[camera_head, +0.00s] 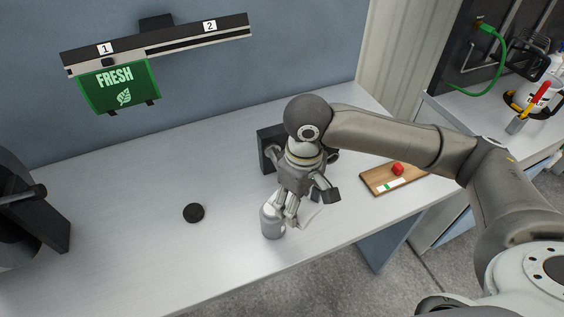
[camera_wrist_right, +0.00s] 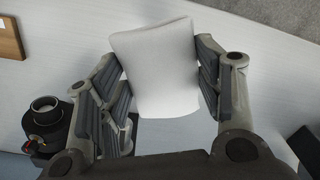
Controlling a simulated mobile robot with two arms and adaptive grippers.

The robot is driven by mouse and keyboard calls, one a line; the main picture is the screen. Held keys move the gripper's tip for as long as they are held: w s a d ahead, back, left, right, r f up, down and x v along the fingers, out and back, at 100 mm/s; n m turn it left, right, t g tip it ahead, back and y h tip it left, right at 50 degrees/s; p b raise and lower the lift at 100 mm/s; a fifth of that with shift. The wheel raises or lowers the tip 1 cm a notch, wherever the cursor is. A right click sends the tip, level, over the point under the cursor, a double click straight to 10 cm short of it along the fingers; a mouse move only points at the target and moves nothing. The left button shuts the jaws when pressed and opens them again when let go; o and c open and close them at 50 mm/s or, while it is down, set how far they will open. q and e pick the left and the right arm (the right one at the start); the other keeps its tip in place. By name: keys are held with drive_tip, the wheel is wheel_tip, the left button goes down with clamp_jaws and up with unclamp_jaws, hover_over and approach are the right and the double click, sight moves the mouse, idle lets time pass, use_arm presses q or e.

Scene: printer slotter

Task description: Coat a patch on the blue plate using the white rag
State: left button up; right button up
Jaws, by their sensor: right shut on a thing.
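The white rag (camera_wrist_right: 155,68) is between the fingers of my right gripper (camera_wrist_right: 160,85) in the right wrist view, with its free end standing out past the fingertips. In the head view my right gripper (camera_head: 288,208) points down over the grey table, shut on the rag (camera_head: 310,212). A silver metal jar (camera_head: 272,221) stands at the fingertips on the left side; I cannot tell whether they touch. I see no blue plate that I can make out for certain. My left gripper is not in view.
A black disc (camera_head: 193,212) lies on the table (camera_head: 130,230). A wooden board (camera_head: 377,182) with a red piece (camera_head: 397,169) is at right. A black block (camera_head: 268,148) stands behind my right gripper. A green FRESH sign (camera_head: 117,85) hangs from a wall rail.

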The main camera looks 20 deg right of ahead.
sight(276, 195)
drive_tip(key=w+a+r+n+p, duration=0.1)
drive_tip(key=n+p, duration=0.1)
drive_tip(key=n, duration=0.1)
drive_tip(key=w+a+r+n+p, duration=0.1)
drive_tip(key=w+n+p, duration=0.1)
drive_tip(key=n+p, duration=0.1)
drive_tip(key=w+a+r+n+p, duration=0.1)
drive_tip(key=n+p, duration=0.2)
drive_tip(key=n, duration=0.1)
drive_tip(key=shift+w+a+n, duration=0.1)
drive_tip(key=shift+w+n, duration=0.2)
drive_tip(key=shift+w+f+n+p, duration=0.1)
drive_tip(key=shift+w+n+p, duration=0.2)
drive_tip(key=shift+n+p, duration=0.6)
wheel_tip(276, 195, down, 2)
drive_tip(key=shift+w+f+n, duration=0.1)
drive_tip(key=shift+f+n, duration=0.15)
drive_tip(key=shift+n, duration=0.15)
wheel_tip(276, 195, down, 4)
drive_tip(key=b, duration=0.5)
drive_tip(key=shift+r, duration=0.25)
drive_tip(key=shift+f, duration=0.2)
